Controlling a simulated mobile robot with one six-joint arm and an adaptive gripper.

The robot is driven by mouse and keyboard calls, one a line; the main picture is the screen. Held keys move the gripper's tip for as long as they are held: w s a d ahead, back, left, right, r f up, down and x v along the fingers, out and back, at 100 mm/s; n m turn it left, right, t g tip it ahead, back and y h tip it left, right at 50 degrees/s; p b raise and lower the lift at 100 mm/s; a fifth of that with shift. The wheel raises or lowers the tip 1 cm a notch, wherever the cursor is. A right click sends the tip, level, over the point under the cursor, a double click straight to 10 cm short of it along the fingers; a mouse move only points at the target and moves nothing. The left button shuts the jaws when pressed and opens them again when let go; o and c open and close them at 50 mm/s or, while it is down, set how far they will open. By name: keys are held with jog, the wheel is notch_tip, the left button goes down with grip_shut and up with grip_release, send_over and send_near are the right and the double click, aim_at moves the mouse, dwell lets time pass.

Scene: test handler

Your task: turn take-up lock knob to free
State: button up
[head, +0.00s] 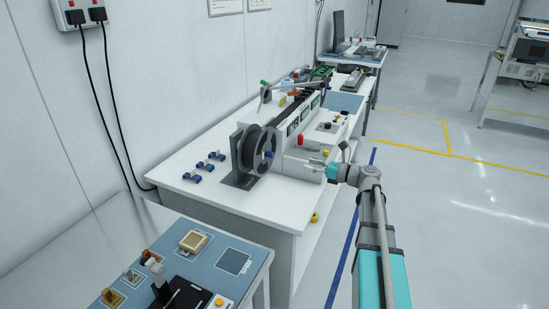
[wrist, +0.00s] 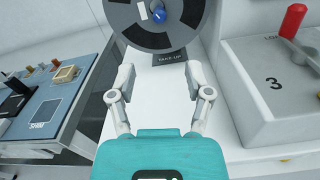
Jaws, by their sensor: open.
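The take-up reel (head: 249,149) is a dark disc standing on a dark base at the near end of the white machine; it also shows at the top of the wrist view (wrist: 131,24). A blue knob (wrist: 158,14) sits at its hub, and it is small in the head view (head: 269,154). The base carries a "TAKE-UP" label (wrist: 172,58). My gripper (head: 318,165) is open and empty, to the right of the reel. In the wrist view its fingers (wrist: 160,76) are apart, below and short of the knob. The knob's setting is too small to read.
A grey housing (wrist: 265,92) marked "3" with a red-handled lever (wrist: 293,20) stands close on the right. Small blue parts (head: 205,166) lie on the white table left of the reel. A separate bench with a blue mat (head: 188,262) is nearer, at left.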

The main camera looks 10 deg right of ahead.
aim_at(273, 156)
jog(key=shift+w+a, duration=0.1)
jog(key=shift+a, duration=0.1)
jog(key=x, duration=1.3)
jog(key=shift+w+a, duration=0.1)
jog(key=shift+a, duration=0.05)
jog(key=shift+c, duration=0.2)
grip_shut()
